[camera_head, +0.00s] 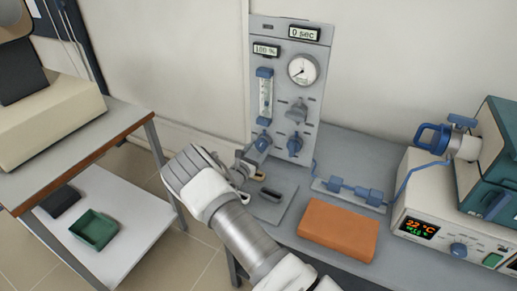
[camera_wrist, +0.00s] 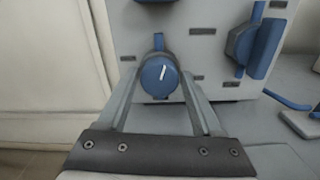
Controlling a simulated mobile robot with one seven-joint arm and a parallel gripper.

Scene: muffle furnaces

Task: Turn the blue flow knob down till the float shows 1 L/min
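The blue flow knob (camera_head: 263,142) is low on the grey upright panel, under the clear float tube (camera_head: 265,98). In the wrist view the knob (camera_wrist: 160,79) faces me, its white mark pointing nearly straight up, slightly right. The float and scale are too small to read. My gripper (camera_head: 247,161) is in front of the panel's lower left. In the wrist view its fingers (camera_wrist: 161,92) stand open on either side of the knob. I cannot tell whether they touch it.
A second blue knob (camera_head: 294,145) is close on the right, with a grey knob (camera_head: 297,111) above it. A round gauge (camera_head: 302,69) is higher up. An orange block (camera_head: 338,229) lies on the bench, left of the furnace controller (camera_head: 455,222).

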